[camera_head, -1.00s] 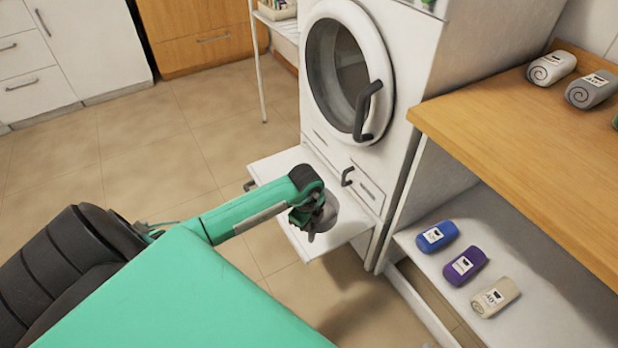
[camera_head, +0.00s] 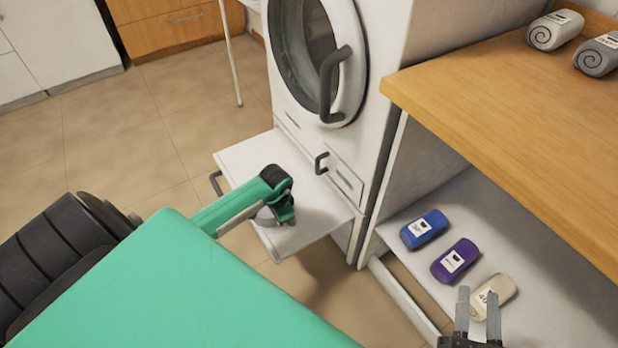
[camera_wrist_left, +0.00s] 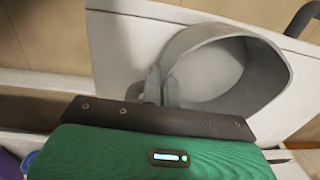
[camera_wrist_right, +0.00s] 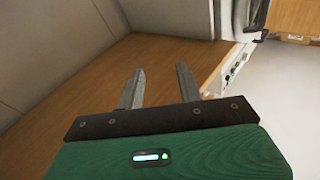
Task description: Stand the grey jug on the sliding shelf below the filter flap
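The grey jug (camera_head: 266,217) is largely hidden by my left gripper in the head view. It shows as a wide, open-topped grey vessel in the left wrist view (camera_wrist_left: 262,75). It is over the white sliding shelf (camera_head: 318,212), near its front edge; contact with the shelf is hard to judge. My left gripper (camera_head: 280,212) has its fingers close together on the jug's side in the left wrist view (camera_wrist_left: 161,86). The filter flap (camera_head: 343,176), with a dark handle, is on the white machine above the shelf. My right gripper (camera_head: 478,318) is open and empty.
The machine's round door (camera_head: 318,60) is above the shelf.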

